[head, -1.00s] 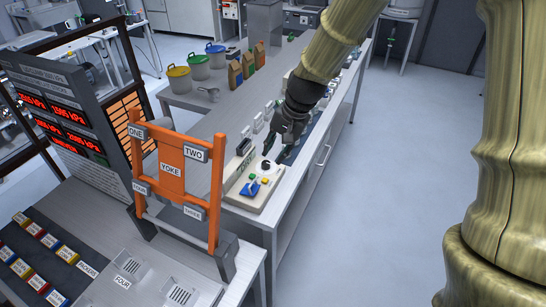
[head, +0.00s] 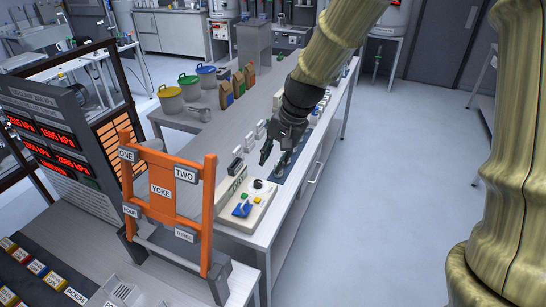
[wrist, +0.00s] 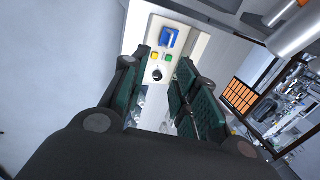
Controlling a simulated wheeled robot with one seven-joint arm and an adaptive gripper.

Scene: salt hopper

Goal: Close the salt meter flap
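I cannot make out a salt meter flap for certain in either view. A pale control box (head: 260,211) stands on the long bench, with a blue lever or cover (head: 242,209), small yellow and green buttons, and a black knob (head: 258,184). My gripper (head: 275,158) is open and empty above the bench, beyond the knob end of the box. In the wrist view my gripper (wrist: 156,66) has its two dark green fingers spread, with nothing between them. The control box (wrist: 148,43) shows past the fingertips, with the blue part (wrist: 169,38) at its far end.
An orange yoke frame (head: 162,188) stands at the near left, beside a dark display stand (head: 62,150). Buckets (head: 188,88), paper bags (head: 238,82) and a grey box-shaped hopper (head: 254,47) are further back. The floor to the right (head: 400,190) is clear.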

